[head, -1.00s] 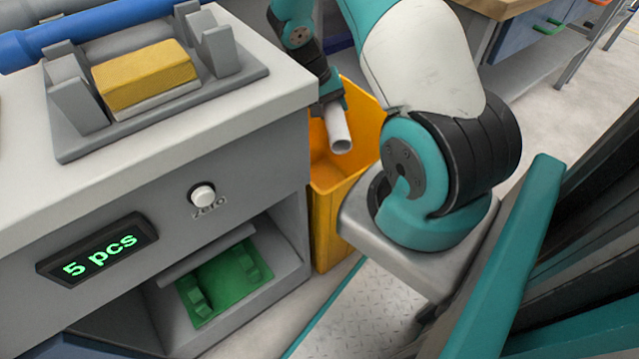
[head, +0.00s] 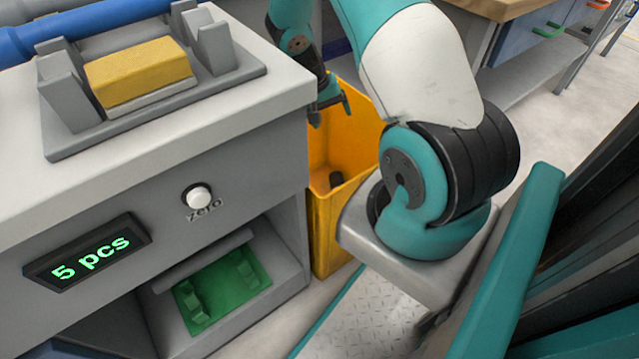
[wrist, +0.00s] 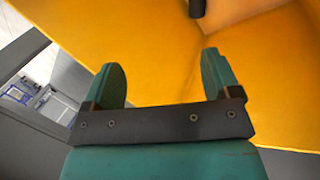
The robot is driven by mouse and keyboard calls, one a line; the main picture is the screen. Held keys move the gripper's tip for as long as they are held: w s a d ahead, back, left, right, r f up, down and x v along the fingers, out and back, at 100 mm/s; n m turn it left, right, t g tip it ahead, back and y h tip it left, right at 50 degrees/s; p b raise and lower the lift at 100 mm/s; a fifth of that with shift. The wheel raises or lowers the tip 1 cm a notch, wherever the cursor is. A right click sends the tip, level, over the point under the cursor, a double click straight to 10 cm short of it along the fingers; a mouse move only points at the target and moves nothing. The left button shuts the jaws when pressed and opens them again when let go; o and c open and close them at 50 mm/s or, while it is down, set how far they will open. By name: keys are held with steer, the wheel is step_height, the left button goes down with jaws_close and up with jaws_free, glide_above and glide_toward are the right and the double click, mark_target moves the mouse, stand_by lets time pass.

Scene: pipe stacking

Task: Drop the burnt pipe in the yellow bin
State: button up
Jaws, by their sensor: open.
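The yellow bin (head: 323,232) stands on the floor beside the grey workbench, and its wall fills much of the wrist view (wrist: 140,45). A dark, short pipe end (head: 336,179) shows low inside the bin. It also shows at the top edge of the wrist view (wrist: 197,8); most of the pipe is hidden or out of frame. My gripper (head: 331,112) is over the bin's opening, above the pipe and apart from it. Its two teal fingers are spread with nothing between them in the wrist view (wrist: 162,68).
The grey workbench (head: 200,130) stands left of the bin, with a display (head: 88,252) reading "5 pcs". A yellow block (head: 140,75) sits in a grey cradle on top, near blue pipes (head: 85,18). A green holder (head: 222,290) lies in the lower recess.

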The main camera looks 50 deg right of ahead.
steer(key=p+v, duration=0.4)
steer(key=v, duration=1.2)
steer(key=shift+r, duration=0.25)
steer(key=shift+w+a+r+p, duration=0.1)
steer(key=shift+p, duration=0.2)
